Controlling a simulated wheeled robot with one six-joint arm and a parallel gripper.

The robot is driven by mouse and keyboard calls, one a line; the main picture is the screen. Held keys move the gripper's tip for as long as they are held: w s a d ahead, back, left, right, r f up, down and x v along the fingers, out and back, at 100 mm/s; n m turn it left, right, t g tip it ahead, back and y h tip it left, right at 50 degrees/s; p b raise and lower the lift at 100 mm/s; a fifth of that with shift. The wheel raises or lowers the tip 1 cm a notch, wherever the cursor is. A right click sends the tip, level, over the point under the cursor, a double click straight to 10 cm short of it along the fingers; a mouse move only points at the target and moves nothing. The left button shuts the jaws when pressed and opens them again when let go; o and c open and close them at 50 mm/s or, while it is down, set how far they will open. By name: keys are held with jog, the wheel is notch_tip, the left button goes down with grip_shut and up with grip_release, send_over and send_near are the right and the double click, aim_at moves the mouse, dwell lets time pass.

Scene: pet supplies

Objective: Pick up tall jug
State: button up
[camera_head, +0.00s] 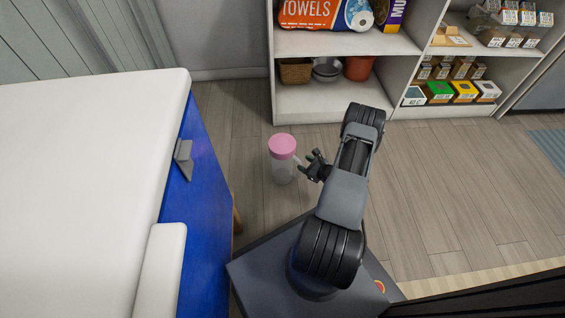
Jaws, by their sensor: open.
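The tall jug (283,169) is a clear, upright container with a pink lid (282,146). It stands on the wooden floor, left of my arm. My gripper (305,165) is open, at the right side of the jug, just below lid height in the picture. Its fingers point left toward the jug. I cannot tell whether a fingertip touches the jug or is only near it. The jug's lower part is faint against the floor.
A white-topped counter with a blue side (193,190) stands close on the left. A white shelf unit (300,106) holds a basket (295,71), bowls (327,69), a pot (358,68) and boxes at the back. The floor (455,190) to the right is clear.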

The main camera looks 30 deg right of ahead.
aim_at(301, 162)
jog(key=b+x, duration=0.2)
jog(key=x, duration=0.1)
jog(key=shift+w+a+f, duration=0.15)
jog(key=shift+w+f, duration=0.05)
jog(key=shift+w, duration=0.05)
jog(key=shift+w+a+f+b, duration=0.15)
jog(key=shift+w+b, duration=0.2)
jog(key=shift+w, duration=0.4)
jog(key=shift+c, duration=0.4)
grip_shut()
